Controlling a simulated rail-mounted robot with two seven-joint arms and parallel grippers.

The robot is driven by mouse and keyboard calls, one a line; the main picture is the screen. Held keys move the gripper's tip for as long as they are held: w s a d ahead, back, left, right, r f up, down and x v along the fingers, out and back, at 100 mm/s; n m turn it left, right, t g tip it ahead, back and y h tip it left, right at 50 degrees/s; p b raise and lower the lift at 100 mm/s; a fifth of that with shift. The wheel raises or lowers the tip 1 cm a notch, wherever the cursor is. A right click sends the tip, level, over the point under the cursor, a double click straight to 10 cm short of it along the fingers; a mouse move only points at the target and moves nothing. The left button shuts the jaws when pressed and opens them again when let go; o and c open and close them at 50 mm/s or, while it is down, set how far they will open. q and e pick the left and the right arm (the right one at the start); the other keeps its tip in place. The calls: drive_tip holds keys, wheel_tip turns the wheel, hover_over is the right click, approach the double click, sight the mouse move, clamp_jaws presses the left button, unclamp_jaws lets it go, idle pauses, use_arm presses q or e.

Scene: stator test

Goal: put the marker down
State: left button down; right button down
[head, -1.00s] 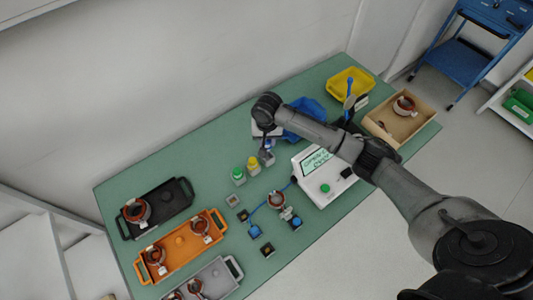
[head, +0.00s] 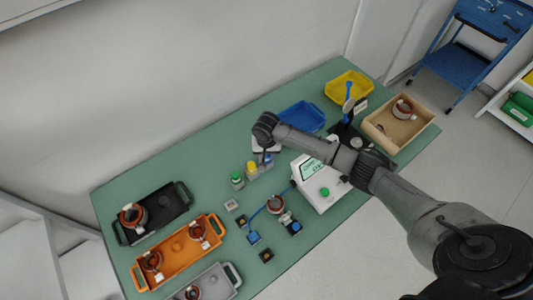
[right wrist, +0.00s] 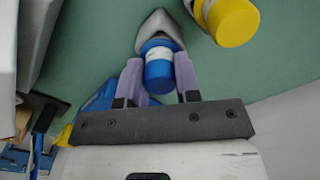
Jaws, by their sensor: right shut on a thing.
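The blue-capped marker (right wrist: 160,70) is between the two pale fingers of my right gripper (right wrist: 158,82), which is shut on it. A grey pointed piece (right wrist: 157,25) shows just beyond the marker; I cannot tell whether the marker touches it. In the head view my right gripper (head: 265,157) is low over the table, beside the yellow-capped marker (head: 252,166), and mostly hidden by its own wrist. The green-capped marker (head: 237,178) stands a little further left. The yellow one also shows in the right wrist view (right wrist: 232,22). My left gripper is not in view.
A white tester with a screen (head: 318,190) stands right of the markers. A blue tray (head: 303,115), a yellow tray (head: 350,84) and a wooden box (head: 412,135) lie toward the right. Black (head: 165,215), orange (head: 205,255) and grey (head: 222,290) trays are at left.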

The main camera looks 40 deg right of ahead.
drive_tip(key=shift+f, duration=0.15)
drive_tip(key=shift+f, duration=0.25)
drive_tip(key=c, duration=0.8)
unclamp_jaws()
